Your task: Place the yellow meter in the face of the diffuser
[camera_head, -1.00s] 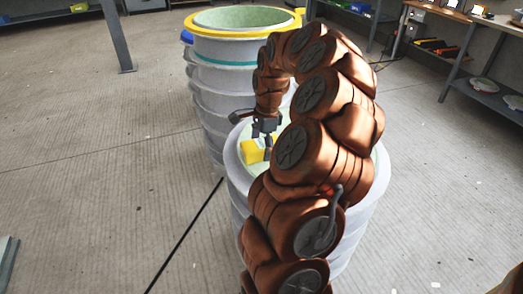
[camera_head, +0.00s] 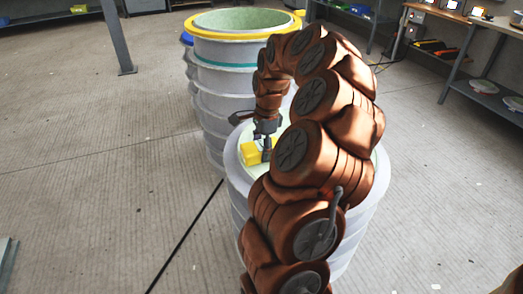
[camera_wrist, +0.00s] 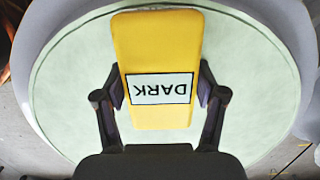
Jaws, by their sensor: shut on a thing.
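The yellow meter (camera_wrist: 158,48) is a box with a white label reading DARK, upside down in the wrist view. My gripper (camera_wrist: 161,93) is shut on its two sides. Behind the meter in that view is the pale green round face (camera_wrist: 75,75) of a grey mould, which I take for the diffuser. In the head view the meter (camera_head: 250,153) and my gripper (camera_head: 264,146) are over the near mould's top (camera_head: 233,195). My arm hides much of that top. I cannot tell whether the meter touches the face.
A taller stack of grey moulds with a yellow rim (camera_head: 200,30) stands just behind. A black cable (camera_head: 185,238) lies on the floor to the left. A grey post (camera_head: 117,38) stands further left. Shelves (camera_head: 485,98) with items line the right.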

